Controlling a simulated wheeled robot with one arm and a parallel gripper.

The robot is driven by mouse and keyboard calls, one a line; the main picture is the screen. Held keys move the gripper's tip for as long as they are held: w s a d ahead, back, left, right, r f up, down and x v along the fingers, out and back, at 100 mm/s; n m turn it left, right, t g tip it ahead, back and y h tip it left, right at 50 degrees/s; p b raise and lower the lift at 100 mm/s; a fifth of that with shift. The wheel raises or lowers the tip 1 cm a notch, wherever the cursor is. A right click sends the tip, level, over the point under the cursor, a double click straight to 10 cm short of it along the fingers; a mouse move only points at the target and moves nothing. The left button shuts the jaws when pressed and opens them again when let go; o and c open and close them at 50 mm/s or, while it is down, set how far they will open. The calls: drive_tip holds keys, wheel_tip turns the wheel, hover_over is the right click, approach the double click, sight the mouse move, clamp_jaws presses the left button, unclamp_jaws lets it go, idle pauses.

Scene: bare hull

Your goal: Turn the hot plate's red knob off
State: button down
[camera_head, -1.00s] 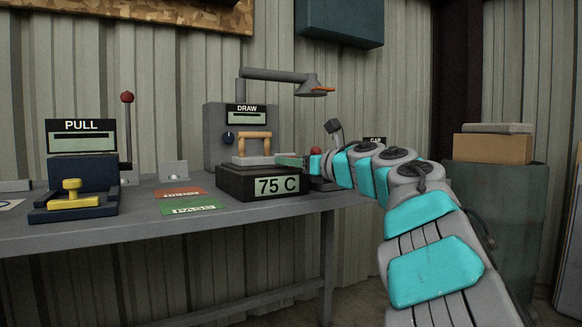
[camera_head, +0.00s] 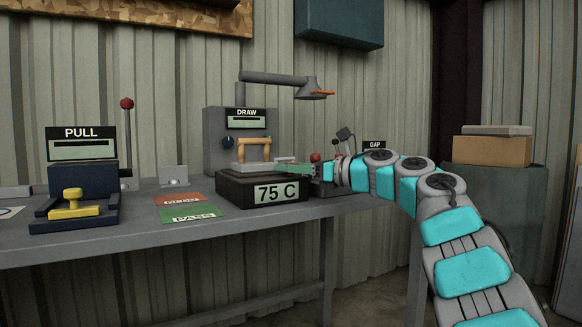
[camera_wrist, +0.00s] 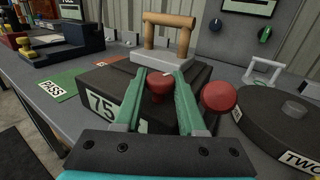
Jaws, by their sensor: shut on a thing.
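The hot plate is a dark box (camera_head: 235,187) with a "75 C" display, on the grey bench. It also shows in the wrist view (camera_wrist: 98,80). Its red knob (camera_wrist: 160,84) is on the side facing my gripper. My gripper (camera_wrist: 160,76) has green fingers, one on each side of the knob, and is shut on it. In the head view my gripper (camera_head: 282,163) reaches in from the right, low beside the hot plate. The knob is hidden there by my gripper.
A block with a wooden handle (camera_head: 253,152) sits on the hot plate. A separate red ball (camera_wrist: 219,96) is close to the right finger, beside a dark round plate (camera_wrist: 285,120) marked "TWO". Green "PASS" (camera_head: 194,213) and red (camera_head: 178,199) cards lie left of the hot plate.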

drive_tip(key=shift+r, duration=0.1)
idle(0.3)
drive_tip(key=c, duration=0.5)
unclamp_jaws()
drive_tip(key=shift+m+t+h+b, duration=0.6)
drive_tip(key=shift+t+h, duration=0.1)
drive_tip(key=shift+t, duration=0.4)
